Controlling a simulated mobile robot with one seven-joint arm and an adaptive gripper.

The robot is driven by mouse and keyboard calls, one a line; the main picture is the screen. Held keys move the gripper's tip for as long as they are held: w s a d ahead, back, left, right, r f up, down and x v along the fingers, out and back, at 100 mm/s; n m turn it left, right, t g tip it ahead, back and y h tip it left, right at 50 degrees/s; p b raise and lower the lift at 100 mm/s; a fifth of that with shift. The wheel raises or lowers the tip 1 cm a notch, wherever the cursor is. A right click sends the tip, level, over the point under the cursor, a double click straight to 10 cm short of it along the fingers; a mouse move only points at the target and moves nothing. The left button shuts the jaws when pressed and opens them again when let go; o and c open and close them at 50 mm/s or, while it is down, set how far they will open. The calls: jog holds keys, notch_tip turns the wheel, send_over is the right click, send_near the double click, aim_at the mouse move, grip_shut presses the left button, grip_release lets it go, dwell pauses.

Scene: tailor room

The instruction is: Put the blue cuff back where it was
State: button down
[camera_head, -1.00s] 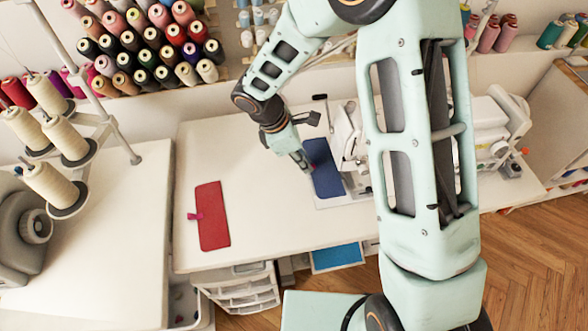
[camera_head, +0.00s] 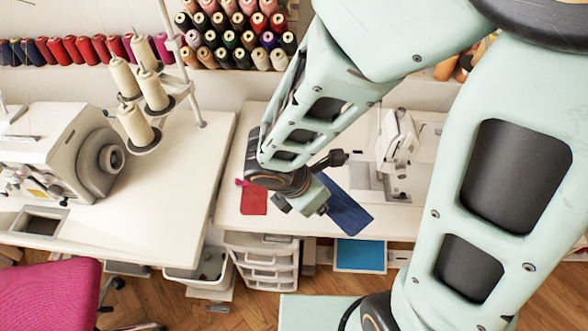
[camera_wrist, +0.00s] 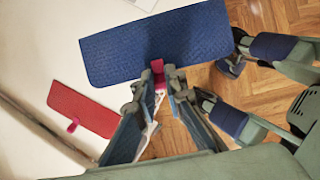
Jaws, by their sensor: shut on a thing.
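The blue cuff (camera_head: 347,208) is a flat dark-blue rectangle, tilted in the picture near the table's front edge. It also shows in the wrist view (camera_wrist: 150,45), where my gripper (camera_wrist: 158,88) is shut on its pink tab (camera_wrist: 158,68). The cuff appears held above the table, with wooden floor behind its right part. In the head view my gripper (camera_head: 318,203) is at the cuff's left side, and my arm partly covers it. A red cuff (camera_head: 254,201) with a pink tab lies on the white table to the left; it also shows in the wrist view (camera_wrist: 80,108).
A sewing machine (camera_head: 398,140) stands on the white table (camera_head: 232,180) behind the blue cuff. White drawers (camera_head: 268,262) and a blue-topped bin (camera_head: 360,255) are below the front edge. An overlocker (camera_head: 75,140) and thread cones (camera_head: 136,124) are to the left.

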jog(key=shift+w+a+p, duration=0.15)
jog(key=shift+w+p, duration=0.05)
jog(key=shift+p, duration=0.25)
jog(key=w+a+f, duration=0.1)
jog(key=w, duration=0.1)
jog(key=w+a+f, duration=0.1)
jog(key=w, duration=0.2)
jog(key=w+a+f+p, duration=0.1)
jog(key=w+f, duration=0.1)
jog(key=shift+w, duration=0.3)
jog(key=w+f, duration=0.1)
jog(key=w+a+f, duration=0.1)
jog(key=f, duration=0.1)
jog(key=w+f, duration=0.2)
jog(key=shift+a, duration=0.3)
jog(key=shift+w+a+f, duration=0.15)
jog(key=shift+w+f, duration=0.25)
jog(key=shift+f, duration=0.15)
jog(key=shift+f+b, duration=0.4)
jog(key=shift+f, duration=1)
jog(key=shift+f, duration=0.1)
jog(key=shift+f+b, duration=0.15)
jog(key=shift+b, duration=0.15)
jog(key=c, duration=2)
grip_release()
